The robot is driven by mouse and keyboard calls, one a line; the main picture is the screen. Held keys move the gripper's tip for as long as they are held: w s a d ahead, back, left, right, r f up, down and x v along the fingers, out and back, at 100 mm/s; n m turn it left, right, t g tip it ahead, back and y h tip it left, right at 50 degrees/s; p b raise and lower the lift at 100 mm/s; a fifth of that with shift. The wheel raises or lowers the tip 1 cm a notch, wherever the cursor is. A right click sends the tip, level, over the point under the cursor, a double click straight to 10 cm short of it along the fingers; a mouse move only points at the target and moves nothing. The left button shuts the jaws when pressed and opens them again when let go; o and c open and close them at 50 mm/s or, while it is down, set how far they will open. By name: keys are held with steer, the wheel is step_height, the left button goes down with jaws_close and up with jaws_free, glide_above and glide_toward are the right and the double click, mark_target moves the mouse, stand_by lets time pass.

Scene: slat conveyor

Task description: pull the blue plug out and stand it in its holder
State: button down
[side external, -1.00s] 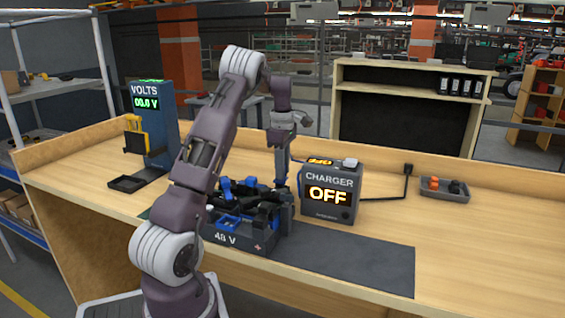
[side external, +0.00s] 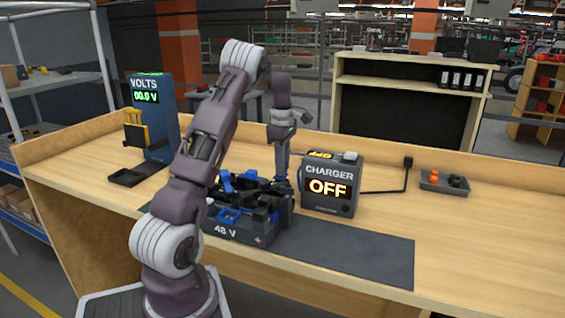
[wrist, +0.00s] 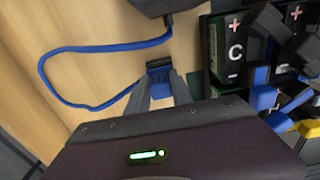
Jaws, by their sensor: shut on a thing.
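My gripper (wrist: 163,84) is shut on the blue plug (wrist: 158,66), which shows between its fingertips in the wrist view. A blue cable (wrist: 105,46) loops left from the plug and back to a dark box at the top. The plug is over bare wood, beside and apart from the battery pack (wrist: 228,78). In the side view my gripper (side external: 283,178) points down between the 48 V battery pack (side external: 238,234) and the charger (side external: 331,187), which reads OFF. The plug is too small to make out there. I cannot tell which thing is its holder.
A voltmeter (side external: 153,115) reading 00.0 V stands at the back left, with a black tray (side external: 138,174) before it. A small grey tray (side external: 443,186) with orange and black pieces lies right of the charger. The front right of the dark mat (side external: 365,258) is clear.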

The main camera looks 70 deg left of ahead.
steer(key=shift+f, duration=0.65)
steer(key=c, duration=1.1)
jaws_free()
steer(key=shift+o, duration=0.2)
step_height(320, 180, up, 7)
steer(key=shift+r, duration=0.1)
